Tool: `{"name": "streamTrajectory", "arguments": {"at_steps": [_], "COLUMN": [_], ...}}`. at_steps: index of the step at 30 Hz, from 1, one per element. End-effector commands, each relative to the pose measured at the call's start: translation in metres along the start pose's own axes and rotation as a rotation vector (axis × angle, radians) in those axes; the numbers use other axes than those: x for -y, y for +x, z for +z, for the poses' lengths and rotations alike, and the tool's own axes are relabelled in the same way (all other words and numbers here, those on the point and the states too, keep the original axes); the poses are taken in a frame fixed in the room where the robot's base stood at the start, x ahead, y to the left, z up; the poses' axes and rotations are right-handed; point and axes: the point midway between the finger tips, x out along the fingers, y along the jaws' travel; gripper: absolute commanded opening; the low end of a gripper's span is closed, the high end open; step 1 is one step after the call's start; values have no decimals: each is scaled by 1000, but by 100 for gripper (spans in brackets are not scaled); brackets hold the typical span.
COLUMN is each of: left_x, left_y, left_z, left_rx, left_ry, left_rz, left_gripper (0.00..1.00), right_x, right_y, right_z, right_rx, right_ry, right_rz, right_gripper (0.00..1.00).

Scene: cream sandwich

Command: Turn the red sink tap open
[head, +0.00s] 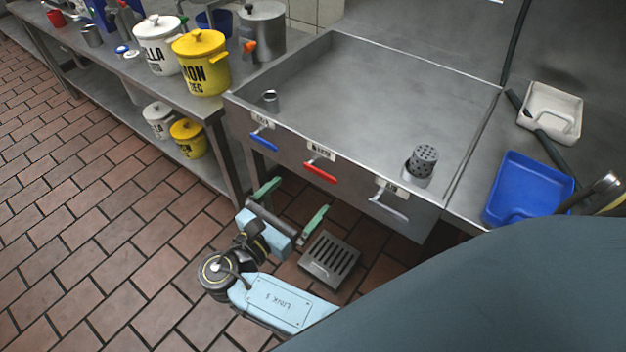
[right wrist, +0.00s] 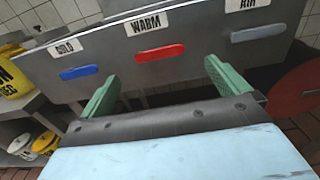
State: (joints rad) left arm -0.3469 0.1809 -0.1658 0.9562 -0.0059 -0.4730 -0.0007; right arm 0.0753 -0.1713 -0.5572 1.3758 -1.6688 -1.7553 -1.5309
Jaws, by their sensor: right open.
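The red tap handle (head: 320,172) is a flat bar on the front panel of the steel sink (head: 345,95), under a label. In the right wrist view the red handle (right wrist: 160,53) sits level below the label "WARM". My right gripper (head: 295,205) is open, with green fingers pointing at the panel, below and in front of the handles. In the right wrist view its fingertips (right wrist: 162,78) stand to either side of the red handle, apart from it. The blue handle (head: 264,140) is to the left and the grey handle (head: 388,206) to the right. My left gripper is not in view.
A steel table (head: 215,107) with white and yellow pots (head: 202,62) stands left of the sink. A blue tray (head: 527,188) and a white tray (head: 550,110) lie on the right counter. A floor drain grate (head: 330,260) is below the sink. The tiled floor at left is clear.

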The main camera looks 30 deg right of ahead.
Motion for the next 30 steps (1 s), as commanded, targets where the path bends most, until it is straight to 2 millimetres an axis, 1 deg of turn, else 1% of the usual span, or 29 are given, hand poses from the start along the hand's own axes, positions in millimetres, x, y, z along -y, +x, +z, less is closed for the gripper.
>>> {"name": "streamTrajectory", "arguments": {"at_steps": [1,3,6,9,12,15,22,23,30], "left_x": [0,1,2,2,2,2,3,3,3], "left_y": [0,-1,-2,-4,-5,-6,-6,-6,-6], "left_z": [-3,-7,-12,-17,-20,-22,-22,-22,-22], "left_rx": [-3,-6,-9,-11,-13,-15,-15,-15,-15], "left_ry": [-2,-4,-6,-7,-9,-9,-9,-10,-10], "left_rz": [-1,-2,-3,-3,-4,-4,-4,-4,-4], "left_gripper": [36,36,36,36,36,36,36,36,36], "right_x": [0,0,0,0,0,0,0,0,0], "right_y": [12,26,42,54,62,65,66,66,65], "right_z": [0,-1,-1,-1,-1,0,0,0,-1], "right_rx": [4,3,1,0,0,-1,-1,-1,-2], "right_ry": [1,1,1,1,0,0,0,0,0], "right_rz": [0,-1,1,1,2,2,2,2,2], "right_gripper": [100,100,100,100,100,100,100,99,67]}}
